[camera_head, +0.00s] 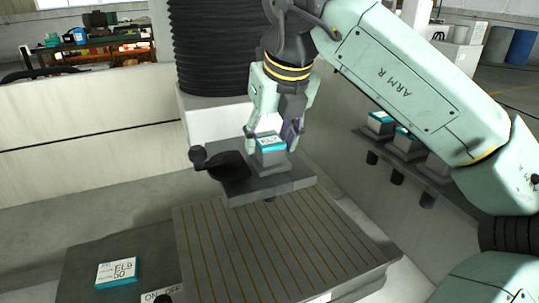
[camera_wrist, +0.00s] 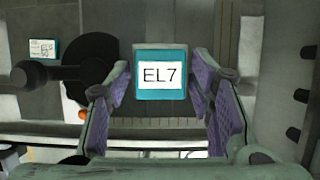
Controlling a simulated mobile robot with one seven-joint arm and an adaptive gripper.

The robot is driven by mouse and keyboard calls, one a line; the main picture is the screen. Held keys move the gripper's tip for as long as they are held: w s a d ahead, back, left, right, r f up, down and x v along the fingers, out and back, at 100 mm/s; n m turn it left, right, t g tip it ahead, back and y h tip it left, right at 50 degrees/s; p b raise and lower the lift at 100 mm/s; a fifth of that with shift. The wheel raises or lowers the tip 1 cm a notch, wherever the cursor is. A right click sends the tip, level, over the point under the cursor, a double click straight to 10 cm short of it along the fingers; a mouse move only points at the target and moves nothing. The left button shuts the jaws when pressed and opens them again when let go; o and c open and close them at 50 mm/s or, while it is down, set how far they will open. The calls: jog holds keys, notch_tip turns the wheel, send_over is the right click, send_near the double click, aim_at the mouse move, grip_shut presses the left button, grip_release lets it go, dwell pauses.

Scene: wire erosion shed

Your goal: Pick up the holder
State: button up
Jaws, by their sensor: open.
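A holder (camera_head: 271,157) with a grey body and a teal top bearing a white label stands upright on a grey block (camera_head: 270,189) with a dark handle at its left. In the wrist view the same holder (camera_wrist: 160,91) shows its label, "EL7". My gripper (camera_head: 272,135) points down at this holder and is open, with one finger on each side of its top. In the wrist view the purple-padded fingers (camera_wrist: 161,84) flank the teal top. A small gap shows on the right; contact on the left I cannot tell.
More teal-topped holders (camera_head: 380,123) sit on a side rack (camera_head: 399,158) at the right, below my arm. A slotted table (camera_head: 275,240) lies in front of the block. A teal box (camera_head: 117,272) lies at the lower left. A black ribbed column (camera_head: 211,50) stands behind.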

jog(key=shift+w+a+f, duration=0.1)
jog(key=shift+w+f, duration=0.15)
jog(key=shift+f, duration=0.45)
jog(key=shift+c, duration=0.4)
grip_shut()
